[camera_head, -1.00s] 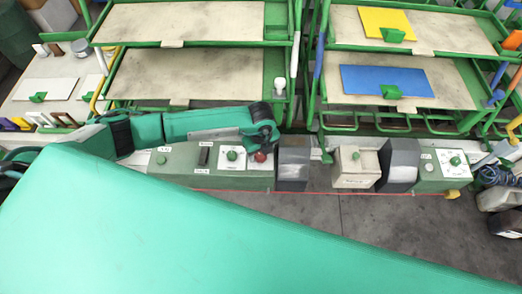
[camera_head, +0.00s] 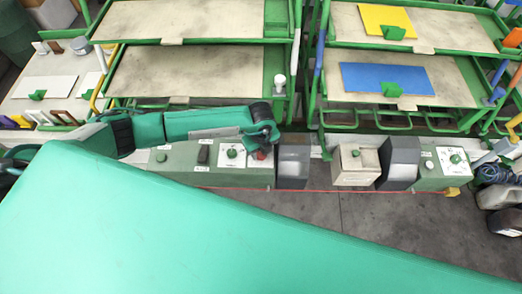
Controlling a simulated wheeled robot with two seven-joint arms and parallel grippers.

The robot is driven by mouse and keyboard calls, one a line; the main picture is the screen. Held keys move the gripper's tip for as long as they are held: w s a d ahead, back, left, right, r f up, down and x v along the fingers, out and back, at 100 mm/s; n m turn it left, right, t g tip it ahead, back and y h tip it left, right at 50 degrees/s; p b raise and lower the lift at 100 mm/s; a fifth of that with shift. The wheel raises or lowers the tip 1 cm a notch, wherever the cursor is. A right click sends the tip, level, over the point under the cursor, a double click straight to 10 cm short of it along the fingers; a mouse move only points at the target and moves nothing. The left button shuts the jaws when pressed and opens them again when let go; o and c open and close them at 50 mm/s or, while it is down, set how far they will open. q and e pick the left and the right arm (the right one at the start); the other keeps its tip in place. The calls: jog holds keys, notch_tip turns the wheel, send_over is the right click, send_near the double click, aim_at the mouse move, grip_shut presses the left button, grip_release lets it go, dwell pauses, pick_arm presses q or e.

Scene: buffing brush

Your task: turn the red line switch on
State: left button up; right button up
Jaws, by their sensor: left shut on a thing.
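The red line switch is a small red knob (camera_head: 260,155) at the right end of the left green control box (camera_head: 226,178). My left gripper (camera_head: 262,146) comes in from the left on a teal arm and sits right over the knob, shut on it. The dark gripper hides the knob's upper part, so its exact angle cannot be told. My right gripper is not in view.
A black rocker switch (camera_head: 204,154) and a green knob on a white plate (camera_head: 232,155) lie left of the red knob. Grey brush housings (camera_head: 293,165) stand just right. Green racks with trays (camera_head: 190,72) rise behind.

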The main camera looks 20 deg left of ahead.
pick_arm(q)
jog(key=m+b, duration=0.1)
jog(key=m, duration=0.1)
jog(key=m+b, duration=0.4)
jog(key=shift+f, duration=0.25)
jog(key=m+b, duration=0.7)
jog(key=b, duration=0.1)
jog(key=shift+m, duration=0.3)
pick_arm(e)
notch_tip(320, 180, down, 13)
pick_arm(q)
jog(key=shift+m+b, duration=1.1)
jog(key=shift+b, duration=0.1)
jog(key=shift+r+m+b, duration=0.15)
jog(key=shift+m+b, duration=0.65)
jog(key=shift+b, duration=0.05)
jog(key=shift+r, duration=0.1)
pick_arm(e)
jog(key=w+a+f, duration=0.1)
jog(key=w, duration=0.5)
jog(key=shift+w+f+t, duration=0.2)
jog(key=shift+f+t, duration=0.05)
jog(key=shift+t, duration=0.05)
pick_arm(q)
jog(key=o, duration=1)
